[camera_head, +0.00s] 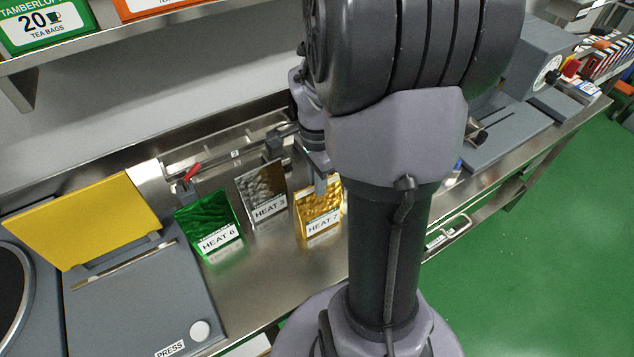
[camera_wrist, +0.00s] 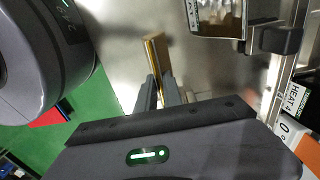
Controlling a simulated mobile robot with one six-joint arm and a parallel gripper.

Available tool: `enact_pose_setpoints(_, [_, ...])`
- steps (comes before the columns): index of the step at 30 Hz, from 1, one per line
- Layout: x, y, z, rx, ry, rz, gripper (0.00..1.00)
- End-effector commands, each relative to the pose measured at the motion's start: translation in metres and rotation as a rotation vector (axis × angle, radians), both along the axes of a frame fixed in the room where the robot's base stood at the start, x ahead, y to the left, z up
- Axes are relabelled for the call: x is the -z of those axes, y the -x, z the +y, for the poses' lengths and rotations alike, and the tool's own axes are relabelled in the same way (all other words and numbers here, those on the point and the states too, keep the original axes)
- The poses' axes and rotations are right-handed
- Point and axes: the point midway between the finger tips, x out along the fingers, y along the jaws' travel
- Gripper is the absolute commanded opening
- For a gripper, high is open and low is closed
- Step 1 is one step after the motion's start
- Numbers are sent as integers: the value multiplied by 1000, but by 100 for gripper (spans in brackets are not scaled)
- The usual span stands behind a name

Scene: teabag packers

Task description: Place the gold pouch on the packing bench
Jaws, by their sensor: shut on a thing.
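The gold pouch (camera_head: 322,226), labelled HEAT 7, is upright over the steel packing bench (camera_head: 280,285), at the right end of a row of pouches. My gripper (camera_head: 320,186) is shut on its upper part, and my arm hides part of its right side. In the wrist view the gold pouch (camera_wrist: 157,56) shows edge-on between the two dark fingers of my gripper (camera_wrist: 160,95). The pouch's lower edge is at or very close to the bench top; I cannot tell whether it touches.
A dark silvery pouch (camera_head: 264,192) labelled HEAT 3 and a green pouch (camera_head: 208,222) labelled HEAT 6 stand left of it. A grey press (camera_head: 150,300) with a yellow panel (camera_head: 85,222) is farther left. Bare steel lies in front of the pouches. A shelf (camera_head: 120,38) overhangs behind.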

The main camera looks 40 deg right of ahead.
Motion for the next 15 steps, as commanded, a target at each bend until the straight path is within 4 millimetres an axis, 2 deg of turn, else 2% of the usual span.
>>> enact_pose_setpoints(1, [2,0,0,0,0,0,0])
enact_pose_setpoints(2, [2,0,0,0,0,0,12])
enact_pose_setpoints(5, [1,0,0,0,0,0,32])
enact_pose_setpoints(15, [-4,0,0,0,0,-1,33])
